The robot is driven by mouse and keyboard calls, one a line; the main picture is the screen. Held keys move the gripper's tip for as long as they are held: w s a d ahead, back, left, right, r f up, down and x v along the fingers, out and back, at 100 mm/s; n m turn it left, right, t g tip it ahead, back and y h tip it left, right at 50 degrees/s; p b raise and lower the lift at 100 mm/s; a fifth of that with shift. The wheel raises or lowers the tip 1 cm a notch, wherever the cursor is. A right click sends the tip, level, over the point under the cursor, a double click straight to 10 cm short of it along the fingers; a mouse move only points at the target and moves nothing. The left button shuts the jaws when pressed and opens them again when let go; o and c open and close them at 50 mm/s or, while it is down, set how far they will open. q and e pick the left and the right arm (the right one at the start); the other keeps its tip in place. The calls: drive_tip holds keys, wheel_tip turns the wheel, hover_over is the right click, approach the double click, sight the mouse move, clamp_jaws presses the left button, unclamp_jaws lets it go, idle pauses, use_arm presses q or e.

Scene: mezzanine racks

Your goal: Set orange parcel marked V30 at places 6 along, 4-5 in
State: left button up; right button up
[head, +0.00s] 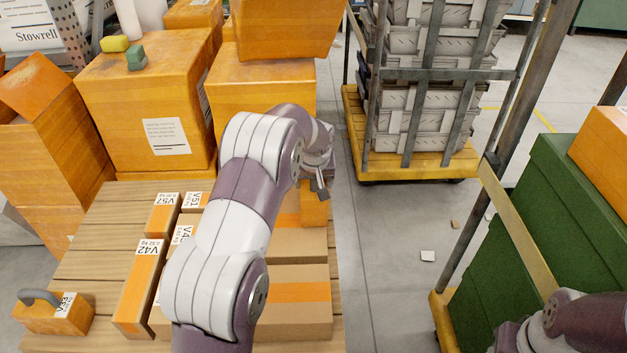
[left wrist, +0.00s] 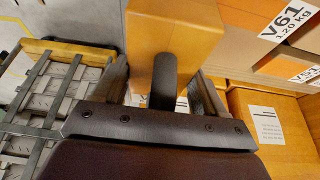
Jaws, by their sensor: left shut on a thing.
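My left gripper (head: 322,188) is at the right edge of the slatted wooden deck (head: 85,240). It is shut on the dark handle of an orange parcel (head: 314,210), which hangs beneath it and is partly hidden by my arm. In the left wrist view the orange parcel (left wrist: 172,38) shows beyond the jaws, with its dark handle (left wrist: 163,80) between the fingers. Its marking is not visible, so I cannot read V30. Of my right arm only a part shows at the lower right; its gripper is out of view.
Cartons marked V42 (head: 139,290), V57 (head: 160,218) and others stand on the deck. A carton marked V61 (left wrist: 256,20) shows beside the held parcel. An orange parcel V33 (head: 62,318) lies at the front left. Large orange boxes (head: 150,95) stand behind; a crate trolley (head: 410,165) is back right.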

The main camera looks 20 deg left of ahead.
use_arm(q)
drive_tip(key=o, duration=1.7)
drive_tip(key=shift+f, duration=0.1)
drive_tip(key=p+v, duration=0.3)
drive_tip(key=v, duration=0.9)
drive_tip(key=s+d+f+m+g, duration=0.1)
drive_tip(key=s+d, duration=0.1)
drive_tip(key=s, duration=0.6)
drive_tip(key=s+d+f+m+h, duration=0.1)
drive_tip(key=s+d+f+m, duration=0.1)
drive_tip(key=s, duration=0.7)
drive_tip(key=s+d+f+m+g+h, duration=0.1)
drive_tip(key=s+d, duration=0.3)
drive_tip(key=s, duration=0.4)
drive_tip(key=shift+s+d+f+m+g, duration=0.2)
drive_tip(key=shift+s+f+m+g, duration=0.15)
drive_tip(key=shift+m, duration=0.35)
